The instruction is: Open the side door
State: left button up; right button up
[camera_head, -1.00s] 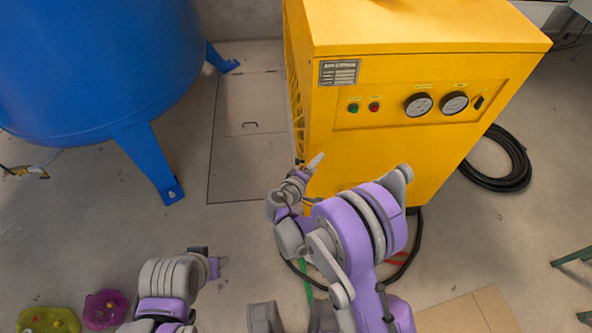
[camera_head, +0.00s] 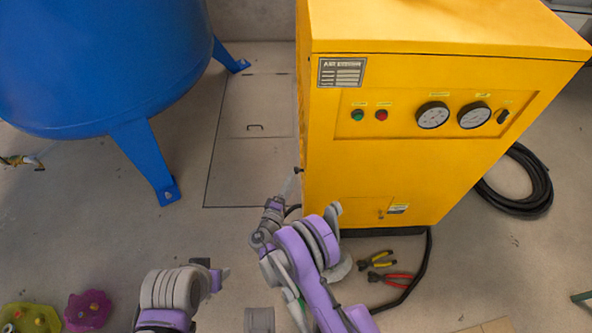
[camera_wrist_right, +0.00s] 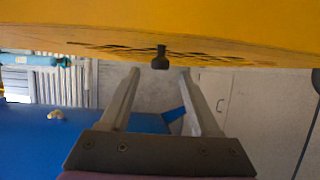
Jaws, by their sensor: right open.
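The yellow cabinet (camera_head: 400,150) stands at right centre in the head view. Its left side, where a side door could be, is almost edge-on, so I see no door gap. A small dark knob (camera_head: 297,170) sticks out at that left edge. In the right wrist view the dark knob (camera_wrist_right: 160,58) projects from the yellow side (camera_wrist_right: 190,25), in line with the gap between my fingertips. My right gripper (camera_head: 291,184) is open beside the cabinet's left edge, close to the knob; its two fingers (camera_wrist_right: 158,72) hold nothing. My left gripper (camera_head: 218,277) is low over the floor, its fingers unclear.
A blue tank (camera_head: 100,60) stands on legs at the left, with a floor hatch (camera_head: 250,140) between it and the cabinet. Yellow pliers (camera_head: 378,259), red pliers (camera_head: 392,277) and a black hose coil (camera_head: 520,185) lie on the floor. Left of the cabinet is free floor.

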aim_at(296, 170)
jog(key=x, duration=0.6)
jog(key=shift+s+b, duration=0.1)
jog(key=shift+b, duration=0.2)
grip_shut()
dwell(1.0)
